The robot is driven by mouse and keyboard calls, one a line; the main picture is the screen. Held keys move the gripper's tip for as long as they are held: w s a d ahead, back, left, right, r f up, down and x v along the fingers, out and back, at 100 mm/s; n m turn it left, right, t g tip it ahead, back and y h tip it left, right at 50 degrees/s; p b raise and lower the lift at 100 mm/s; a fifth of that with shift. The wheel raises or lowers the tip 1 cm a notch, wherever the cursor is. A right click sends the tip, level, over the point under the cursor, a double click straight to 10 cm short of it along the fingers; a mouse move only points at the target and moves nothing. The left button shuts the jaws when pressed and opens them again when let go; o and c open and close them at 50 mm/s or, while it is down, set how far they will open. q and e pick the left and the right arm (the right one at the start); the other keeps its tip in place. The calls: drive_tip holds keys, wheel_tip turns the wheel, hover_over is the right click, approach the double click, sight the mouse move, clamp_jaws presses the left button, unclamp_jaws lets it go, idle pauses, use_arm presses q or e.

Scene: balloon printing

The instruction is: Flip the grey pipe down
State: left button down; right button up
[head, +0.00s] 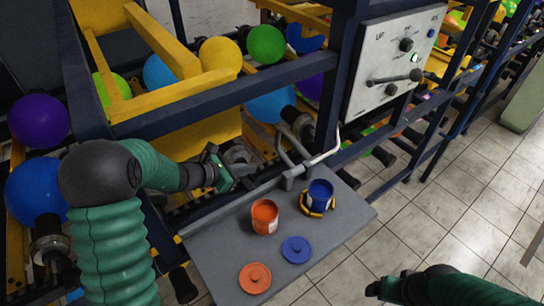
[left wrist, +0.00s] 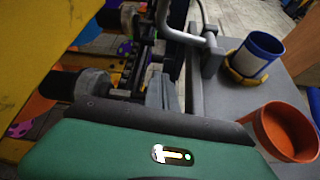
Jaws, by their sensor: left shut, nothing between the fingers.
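The grey pipe (head: 318,160) is a bent tube mounted at the back edge of the grey table, with a bent part rising above its clamp. In the left wrist view the pipe (left wrist: 188,38) runs along the top, beyond my fingers. My left gripper (head: 243,170) is shut and empty, at the table's back left edge, left of the pipe and apart from its raised part. Its fingers (left wrist: 163,92) also show in the left wrist view. My right gripper (head: 385,289) is low at the right, off the table; its jaws are too dark to read.
The grey table (head: 215,250) holds an orange cup (head: 264,217), a blue cup (head: 319,195) with a yellow ring, an orange lid (head: 255,278) and a blue lid (head: 297,250). A blue frame with balloons and a control panel (head: 393,65) stand behind. Tiled floor is clear at right.

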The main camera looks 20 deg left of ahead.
sight(268, 166)
use_arm(q)
drive_tip(key=p+x, duration=0.1)
drive_tip(key=x, duration=0.9)
drive_tip(key=shift+w+a+f, duration=0.1)
drive_tip(key=shift+a, duration=0.1)
drive_tip(key=shift+w+d+r+p, duration=0.1)
drive_tip(key=shift+d+r+p, duration=0.1)
drive_tip(key=shift+r+p, duration=0.55)
drive_tip(key=shift+w+d+r+p, duration=0.15)
drive_tip(key=shift+r+p, duration=0.25)
drive_tip(key=shift+r, duration=0.65)
use_arm(e)
drive_tip(key=shift+w+a+r, duration=0.1)
drive_tip(key=shift+r, duration=1.45)
